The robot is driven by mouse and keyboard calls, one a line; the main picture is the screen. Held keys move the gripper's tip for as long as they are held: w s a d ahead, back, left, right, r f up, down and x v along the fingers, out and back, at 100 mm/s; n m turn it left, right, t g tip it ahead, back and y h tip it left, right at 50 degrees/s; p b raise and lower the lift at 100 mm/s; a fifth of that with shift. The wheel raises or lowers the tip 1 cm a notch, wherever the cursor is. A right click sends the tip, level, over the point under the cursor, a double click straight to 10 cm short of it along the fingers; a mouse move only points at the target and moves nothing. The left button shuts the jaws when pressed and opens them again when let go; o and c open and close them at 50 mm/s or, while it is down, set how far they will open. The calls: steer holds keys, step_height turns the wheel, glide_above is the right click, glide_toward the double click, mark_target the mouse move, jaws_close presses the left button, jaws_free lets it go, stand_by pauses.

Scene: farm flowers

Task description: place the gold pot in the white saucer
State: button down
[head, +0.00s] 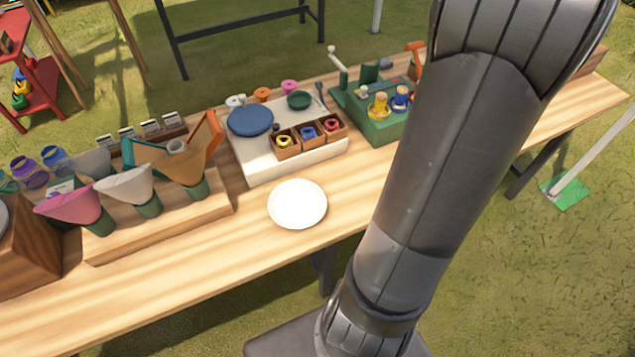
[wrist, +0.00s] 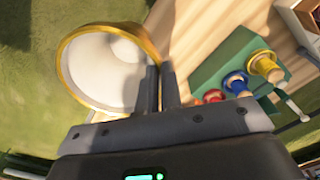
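The gold pot (wrist: 69,72), with a gold rim and pale inside, fills the left of the wrist view. My gripper (wrist: 160,85) has its fingers close together across the pot's right wall, one on the inner side and one on the outer, and holds it. Grass shows around the pot's left side. The white saucer (head: 297,204) lies empty on the table near its front edge in the head view. My gripper and the pot are hidden behind my arm in the head view.
The wooden table (head: 255,250) has bare room around the saucer. A white board (head: 262,172) with a blue disc and small boxes stands behind it. Wrapped cones (head: 125,188) on a wooden stand are at left. A green block (head: 372,125) with spools stands at right.

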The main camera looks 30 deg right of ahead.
steer(key=w+a+r, duration=0.1)
steer(key=w+a, duration=0.3)
steer(key=a, duration=0.5)
steer(key=w+a, duration=0.4)
steer(key=a, duration=2)
steer(key=w+a+f, duration=0.5)
steer(key=a+f, duration=0.6)
steer(key=shift+m, duration=0.4)
steer(key=c, duration=2)
jaws_free()
steer(key=shift+f, duration=0.15)
steer(key=shift+c, duration=0.2)
steer(key=o, duration=0.4)
steer(key=shift+o, duration=0.2)
